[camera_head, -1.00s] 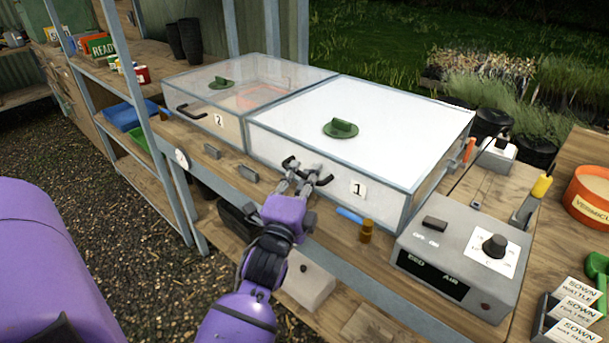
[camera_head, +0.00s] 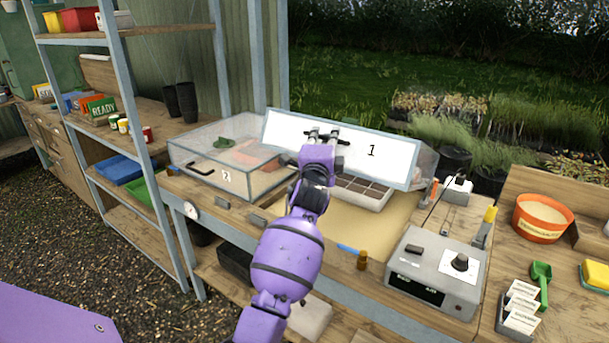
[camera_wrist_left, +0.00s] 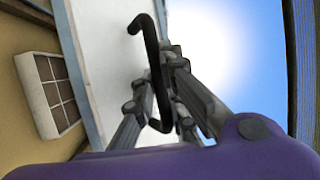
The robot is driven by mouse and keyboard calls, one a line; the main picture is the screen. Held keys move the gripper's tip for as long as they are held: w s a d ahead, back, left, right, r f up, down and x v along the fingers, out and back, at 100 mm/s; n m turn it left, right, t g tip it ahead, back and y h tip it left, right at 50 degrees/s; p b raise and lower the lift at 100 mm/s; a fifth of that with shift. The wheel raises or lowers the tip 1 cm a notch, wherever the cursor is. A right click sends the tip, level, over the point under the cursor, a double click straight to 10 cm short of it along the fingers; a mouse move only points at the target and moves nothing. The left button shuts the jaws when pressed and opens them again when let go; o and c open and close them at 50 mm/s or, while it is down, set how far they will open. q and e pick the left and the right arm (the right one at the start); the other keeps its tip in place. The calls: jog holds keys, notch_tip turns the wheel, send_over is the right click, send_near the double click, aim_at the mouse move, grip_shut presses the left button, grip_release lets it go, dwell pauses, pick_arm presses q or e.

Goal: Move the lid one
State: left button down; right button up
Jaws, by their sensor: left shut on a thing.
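The lid marked 1 (camera_head: 398,157) is tilted up steeply on the propagator box, its white face and number toward me. My left gripper (camera_head: 325,135) is shut on the lid's black handle, near the middle of its raised front edge. In the left wrist view the black handle (camera_wrist_left: 148,60) passes between the fingers of my left gripper (camera_wrist_left: 170,95), and the lid's pale panel (camera_wrist_left: 100,45) lies behind. A pale seed tray with dark cells (camera_head: 362,192) shows inside the opened box, partly hidden by my arm. My right gripper is not in view.
The closed clear box marked 2 (camera_head: 205,172) stands just left. A grey control box (camera_head: 440,265), a brown bottle (camera_head: 362,260) and a blue pen-like item (camera_head: 348,249) are in front. An orange tub (camera_head: 543,222) is at right. Shelves (camera_head: 125,210) stand at left.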

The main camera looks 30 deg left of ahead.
pick_arm(q)
jog(key=w+r, duration=0.1)
jog(key=r, duration=0.1)
jog(key=w+r, duration=0.1)
jog(key=r, duration=0.1)
jog(key=w+r, duration=0.1)
jog(key=r, duration=0.1)
jog(key=shift+w+d, duration=0.1)
jog(key=shift+d, duration=0.05)
jog(key=w+r, duration=0.3)
jog(key=w, duration=0.1)
jog(key=shift+w+d+r, duration=0.15)
jog(key=shift+r, duration=0.2)
jog(key=shift+w+r, duration=0.3)
jog(key=shift+w, duration=0.05)
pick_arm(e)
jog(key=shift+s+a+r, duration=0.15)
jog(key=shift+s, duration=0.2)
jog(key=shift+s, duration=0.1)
pick_arm(q)
jog(key=c, duration=1.8)
grip_release()
jog(key=shift+f, duration=0.1)
